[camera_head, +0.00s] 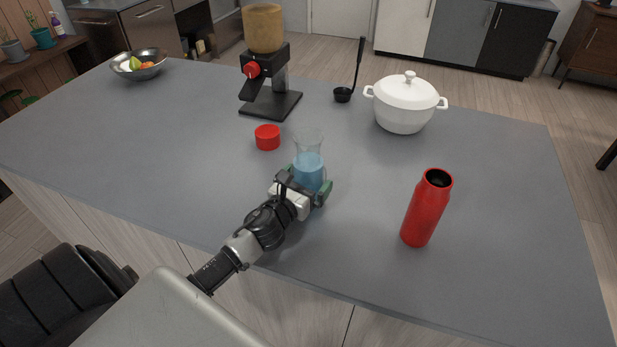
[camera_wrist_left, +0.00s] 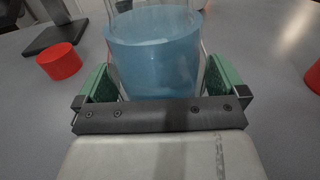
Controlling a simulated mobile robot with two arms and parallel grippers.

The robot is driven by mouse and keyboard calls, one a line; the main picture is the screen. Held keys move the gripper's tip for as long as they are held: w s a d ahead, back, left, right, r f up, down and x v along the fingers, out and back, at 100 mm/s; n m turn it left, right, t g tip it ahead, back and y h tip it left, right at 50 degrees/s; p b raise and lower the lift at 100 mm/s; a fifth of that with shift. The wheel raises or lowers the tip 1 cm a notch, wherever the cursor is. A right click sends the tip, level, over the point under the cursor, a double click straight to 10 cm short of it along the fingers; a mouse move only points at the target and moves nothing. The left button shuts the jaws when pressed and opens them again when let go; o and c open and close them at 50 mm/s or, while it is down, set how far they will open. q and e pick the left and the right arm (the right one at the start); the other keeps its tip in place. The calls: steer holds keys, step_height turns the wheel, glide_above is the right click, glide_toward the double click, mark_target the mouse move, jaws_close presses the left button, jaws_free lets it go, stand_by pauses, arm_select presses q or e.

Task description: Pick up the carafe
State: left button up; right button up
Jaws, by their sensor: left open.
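The carafe (camera_head: 309,164) is clear glass with blue liquid in its lower part and stands upright on the grey counter. My left gripper (camera_head: 312,185) is at the carafe's lower body, with its green finger pads on either side. In the left wrist view the carafe (camera_wrist_left: 155,50) fills the space between the open green pads (camera_wrist_left: 157,88). A narrow gap seems to show beside the glass; whether a pad touches it I cannot tell. The carafe's base is hidden behind the gripper. My right gripper is not in view.
A red lid (camera_head: 267,137) lies just left of the carafe, and a red bottle (camera_head: 427,208) stands to the right. Behind are a grinder (camera_head: 268,70), a black ladle (camera_head: 345,94) and a white pot (camera_head: 405,104). A fruit bowl (camera_head: 139,65) sits far left. The left counter is clear.

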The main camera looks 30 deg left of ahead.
mark_target(300, 174)
arm_select(q)
steer(key=shift+s, duration=0.1)
steer(key=c, duration=1)
steer(key=shift+r, duration=0.1)
steer(key=shift+c, duration=0.8)
steer(key=shift+r, duration=0.15)
steer(key=shift+r+p, duration=0.3)
steer(key=shift+r, duration=0.65)
step_height(300, 174, up, 2)
steer(key=s+d+r+p, duration=0.2)
steer(key=d+r+p, duration=0.2)
steer(key=d+r, duration=0.1)
steer(key=s+d+r+p, duration=0.2)
steer(key=d+r+p, duration=0.2)
steer(key=r, duration=0.3)
steer(key=shift+s+d+r, duration=0.25)
steer(key=shift+d+r, duration=0.15)
steer(key=shift+d, duration=0.4)
